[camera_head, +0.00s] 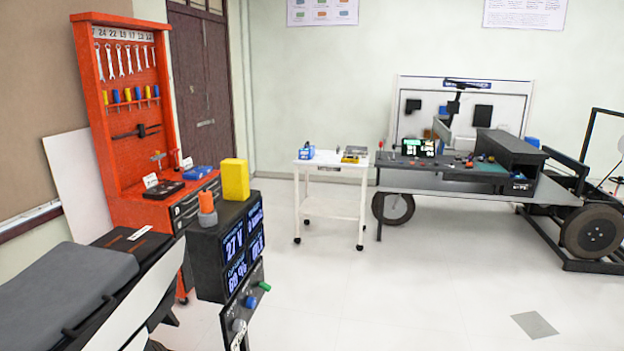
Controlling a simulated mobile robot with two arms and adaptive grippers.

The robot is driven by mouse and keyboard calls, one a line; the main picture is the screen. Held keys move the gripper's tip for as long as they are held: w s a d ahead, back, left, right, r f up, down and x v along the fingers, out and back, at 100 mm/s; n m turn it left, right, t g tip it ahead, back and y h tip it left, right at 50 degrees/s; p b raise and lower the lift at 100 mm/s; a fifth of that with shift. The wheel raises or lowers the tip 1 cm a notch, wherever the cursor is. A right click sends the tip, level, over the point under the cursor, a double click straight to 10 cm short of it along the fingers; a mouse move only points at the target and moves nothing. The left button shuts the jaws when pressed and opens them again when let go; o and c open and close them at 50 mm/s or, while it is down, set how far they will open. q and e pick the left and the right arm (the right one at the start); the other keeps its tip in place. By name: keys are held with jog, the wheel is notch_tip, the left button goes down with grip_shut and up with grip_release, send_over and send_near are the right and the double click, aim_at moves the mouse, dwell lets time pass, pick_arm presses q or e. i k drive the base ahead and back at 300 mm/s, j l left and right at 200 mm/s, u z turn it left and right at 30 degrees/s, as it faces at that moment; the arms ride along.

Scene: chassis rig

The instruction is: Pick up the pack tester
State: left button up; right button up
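No object is clearly labelled as the pack tester. A black unit (208,262) with lit blue-white readouts, one showing 27 V, stands in the left foreground. A plain yellow block (235,180) and an orange-topped grey cylinder (207,208) rest on top of it. A small blue item (306,153) and a yellow-and-black item (350,159) lie on the white cart farther back. I cannot tell which of these is the tester. Neither of my grippers is in view.
An orange tool cabinet (122,196) with hanging wrenches stands at left. A dark padded bench (60,290) fills the lower left. The white cart (328,170) stands in the middle, beside a wheeled chassis rig (450,185) at right. The floor (400,300) at centre front is clear.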

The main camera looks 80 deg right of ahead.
aim_at(234, 173)
jog(key=l+z, duration=0.1)
jog(key=z, duration=2.05)
